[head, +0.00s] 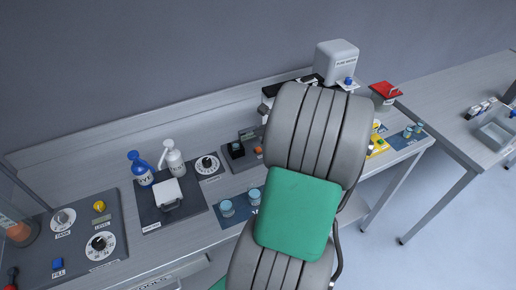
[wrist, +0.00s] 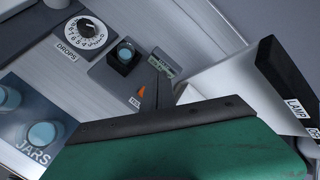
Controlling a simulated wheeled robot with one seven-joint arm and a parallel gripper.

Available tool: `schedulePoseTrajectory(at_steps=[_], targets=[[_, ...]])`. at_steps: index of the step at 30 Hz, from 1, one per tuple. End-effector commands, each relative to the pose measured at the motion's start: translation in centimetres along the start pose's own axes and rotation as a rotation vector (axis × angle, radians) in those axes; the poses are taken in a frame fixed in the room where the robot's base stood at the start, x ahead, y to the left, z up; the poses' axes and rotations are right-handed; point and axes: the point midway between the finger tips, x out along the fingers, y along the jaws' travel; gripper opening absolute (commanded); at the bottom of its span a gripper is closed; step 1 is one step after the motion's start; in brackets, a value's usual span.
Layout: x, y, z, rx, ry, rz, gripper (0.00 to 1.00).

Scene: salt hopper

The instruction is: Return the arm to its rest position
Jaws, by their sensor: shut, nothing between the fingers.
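My arm, grey and ribbed with a green panel, rises in front of the bench in the head view and hides part of it. My gripper's fingers are hidden behind the arm there. In the wrist view my gripper (wrist: 160,82) shows as thin dark fingers, close together and empty, beyond the dark edge of my green panel.
The bench holds a dial panel (head: 77,238), a blue bottle (head: 141,170), a white bottle (head: 173,160), a drops dial (wrist: 85,33) and blue-lidded jars (wrist: 42,134). A pure water unit (head: 337,62) and a red-lidded container (head: 385,91) stand farther right.

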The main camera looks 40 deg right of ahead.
Motion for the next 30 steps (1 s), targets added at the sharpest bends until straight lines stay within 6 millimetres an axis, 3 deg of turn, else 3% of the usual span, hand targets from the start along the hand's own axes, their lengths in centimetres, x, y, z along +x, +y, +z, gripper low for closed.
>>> schedulePoseTrajectory(at_steps=[10, 13, 17, 21, 24, 27, 30], targets=[[0.0, 0.0, 0.1, -0.006, 0.0, 0.001, 0.0], [0.0, 0.8, 2.2, -0.129, 0.004, 0.032, 0.0], [-0.9, 4.8, 9.1, -0.616, 0.007, 0.153, 0.0], [-4.8, 11.9, 16.4, -1.332, -0.037, 0.302, 0.0], [-8.5, 16.7, 19.1, -1.792, -0.104, 0.379, 0.0], [-11.5, 20.1, 20.1, -2.13, -0.179, 0.424, 0.0], [-13.3, 22.0, 20.2, -2.319, -0.233, 0.447, 0.0]])
